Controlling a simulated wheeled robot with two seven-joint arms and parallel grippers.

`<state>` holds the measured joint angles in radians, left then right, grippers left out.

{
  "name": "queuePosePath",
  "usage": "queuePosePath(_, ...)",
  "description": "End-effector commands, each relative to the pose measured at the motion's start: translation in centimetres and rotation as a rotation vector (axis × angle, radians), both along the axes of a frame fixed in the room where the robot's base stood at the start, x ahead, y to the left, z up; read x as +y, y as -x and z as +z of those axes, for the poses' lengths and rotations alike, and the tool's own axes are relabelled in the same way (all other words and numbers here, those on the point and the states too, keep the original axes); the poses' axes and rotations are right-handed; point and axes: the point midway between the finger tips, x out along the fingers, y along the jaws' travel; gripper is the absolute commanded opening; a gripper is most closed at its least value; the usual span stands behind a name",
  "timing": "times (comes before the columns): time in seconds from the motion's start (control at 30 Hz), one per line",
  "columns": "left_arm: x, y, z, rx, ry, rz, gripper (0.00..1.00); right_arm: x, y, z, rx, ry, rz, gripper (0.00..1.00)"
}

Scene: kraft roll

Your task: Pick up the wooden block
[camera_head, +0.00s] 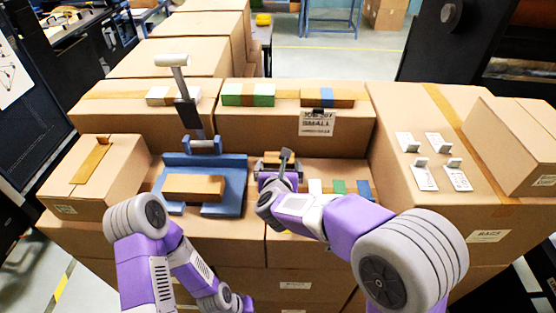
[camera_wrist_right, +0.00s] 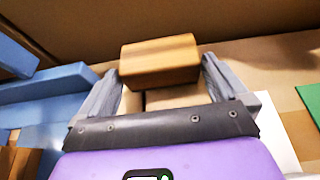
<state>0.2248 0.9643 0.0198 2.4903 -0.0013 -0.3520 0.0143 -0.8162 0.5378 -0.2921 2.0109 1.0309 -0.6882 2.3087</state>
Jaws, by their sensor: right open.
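The wooden block (camera_wrist_right: 160,60) is a small tan-brown block in the right wrist view. It lies on the cardboard near the tips of my right gripper (camera_wrist_right: 161,68), with one finger on each side and narrow gaps showing. My right gripper is open. In the head view the block (camera_head: 272,158) is partly hidden behind my right gripper (camera_head: 279,166).
A blue tray (camera_head: 233,202) holding a brown block (camera_head: 194,187) stands left of my right gripper. White, green and blue pieces (camera_head: 338,187) lie to its right. A green-and-brown block (camera_head: 248,94) sits on the carton behind. White brackets (camera_head: 425,177) lie on the right carton.

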Motion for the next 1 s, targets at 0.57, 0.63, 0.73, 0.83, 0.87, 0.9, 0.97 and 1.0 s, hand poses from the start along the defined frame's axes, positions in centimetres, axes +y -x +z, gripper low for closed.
queuePosePath(0.57, 0.0, 0.0, 0.1, 0.001, 0.0, 0.0, 0.0, 0.0, 0.0, 0.4, -0.001, -0.001, 0.0, 0.6)
queuePosePath(0.63, 0.0, 0.0, 0.3, 0.001, 0.0, 0.0, 0.0, 0.0, 0.0, 1.1, -0.001, -0.003, -0.001, 0.6)
queuePosePath(0.73, 0.0, 0.0, 0.7, 0.001, 0.0, 0.0, 0.0, 0.0, 0.0, 3.0, -0.004, -0.005, -0.001, 0.6)
queuePosePath(0.83, 0.0, 0.0, 1.3, 0.001, 0.0, 0.0, 0.0, 0.0, 0.0, 5.2, -0.005, -0.006, -0.001, 0.6)
queuePosePath(0.87, 0.0, 0.0, 1.5, 0.001, 0.0, 0.0, 0.0, 0.0, 0.0, 5.8, -0.004, -0.006, -0.001, 0.6)
queuePosePath(0.9, 0.0, 0.0, 1.7, 0.001, 0.0, 0.0, 0.0, 0.0, 0.0, 6.7, -0.005, -0.005, -0.001, 0.6)
queuePosePath(0.97, 0.0, 0.0, 2.0, 0.001, 0.0, 0.0, 0.0, 0.0, 0.0, 7.7, -0.004, -0.005, -0.001, 0.6)
queuePosePath(1.0, 0.0, 0.0, 2.2, 0.0, 0.0, 0.0, 0.0, 0.0, 0.0, 8.3, -0.003, -0.004, -0.001, 0.6)
